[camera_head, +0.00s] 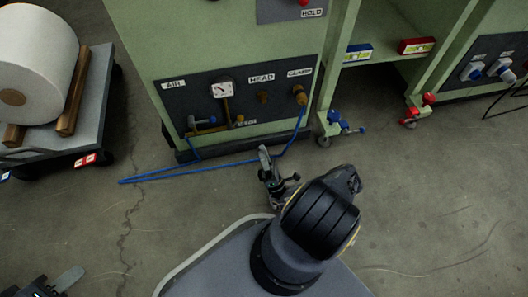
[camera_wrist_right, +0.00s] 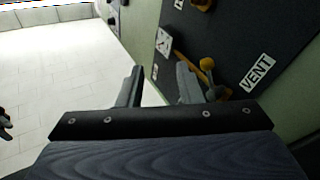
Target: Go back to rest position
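My right gripper (camera_head: 277,170) is in the middle of the head view, in front of the green cabinet (camera_head: 140,45). In the right wrist view its two fingers (camera_wrist_right: 160,84) stand apart with nothing between them. Beyond them is the dark panel (camera_wrist_right: 235,35) with a yellow-handled valve and a VENT label. My left gripper (camera_head: 56,284) shows only partly at the bottom left corner of the head view. One flat finger is visible, and its opening cannot be made out. I see nothing held in it.
A cart (camera_head: 88,127) with a large white roll (camera_head: 38,55) stands at the left. A blue hose (camera_head: 150,179) lies on the floor before the cabinet. A blue box (camera_head: 358,52) and a red box (camera_head: 416,46) sit on a green shelf.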

